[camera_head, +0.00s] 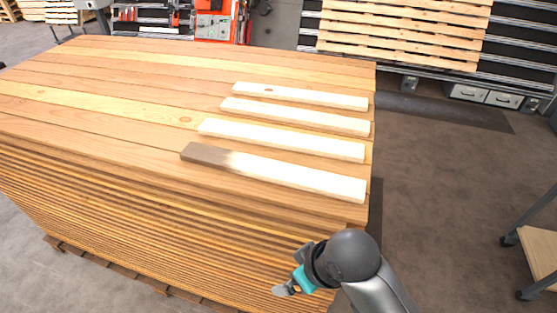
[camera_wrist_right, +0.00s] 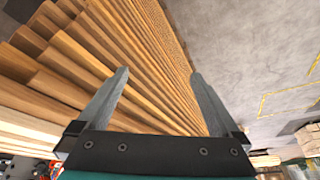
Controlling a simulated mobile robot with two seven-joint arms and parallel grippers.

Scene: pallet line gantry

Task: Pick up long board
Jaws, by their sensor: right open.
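Several pale boards lie apart, side by side, on top of a large wood stack in the head view. The nearest pale board (camera_head: 300,175) has a dark grey-brown left end; behind it lie another board (camera_head: 285,138), a third (camera_head: 297,115) and the rearmost one (camera_head: 300,96). Longer brown planks (camera_head: 110,95) form the stack's top layer. My right gripper (camera_head: 291,272) is beside the stack's near side, below its top. In the right wrist view my right gripper (camera_wrist_right: 158,73) is open and empty, its fingers pointing at the layered planks (camera_wrist_right: 110,50). My left gripper is out of view.
The tall stack sits on a pallet (camera_head: 105,262). A conveyor (camera_head: 420,72) with a slatted pallet (camera_head: 400,35) on it stands at the back right. A wooden-shelved cart (camera_head: 541,252) stands at the right edge. Floor (camera_head: 445,190) right of the stack is clear.

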